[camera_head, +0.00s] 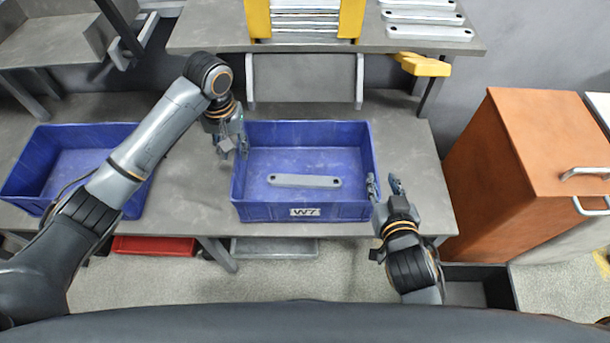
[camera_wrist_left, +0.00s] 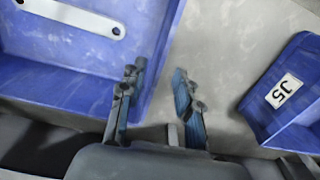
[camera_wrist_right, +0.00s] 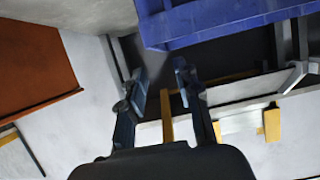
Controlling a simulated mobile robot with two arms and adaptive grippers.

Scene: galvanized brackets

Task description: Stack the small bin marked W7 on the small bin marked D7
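The blue bin marked W7 (camera_head: 305,212) sits on the grey table near its front edge, with a flat metal bracket (camera_head: 304,181) inside. A second blue bin (camera_head: 62,131) stands at the left, partly hidden by my left arm. A blue bin in the left wrist view carries a label (camera_wrist_left: 283,91) that looks like J5. I see no legible D7 mark. My left gripper (camera_head: 234,147) is open at the W7 bin's left wall; in the left wrist view (camera_wrist_left: 160,95) one finger overlaps that wall. My right gripper (camera_head: 384,185) is open and empty beside its right wall.
A raised shelf (camera_head: 200,30) behind holds a yellow rack (camera_head: 258,20) and several metal brackets (camera_head: 430,32). An orange cabinet (camera_head: 520,150) stands at the right. Table is bare between the two bins. A red tray (camera_head: 155,246) and a dark bin (camera_head: 465,292) are lower down.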

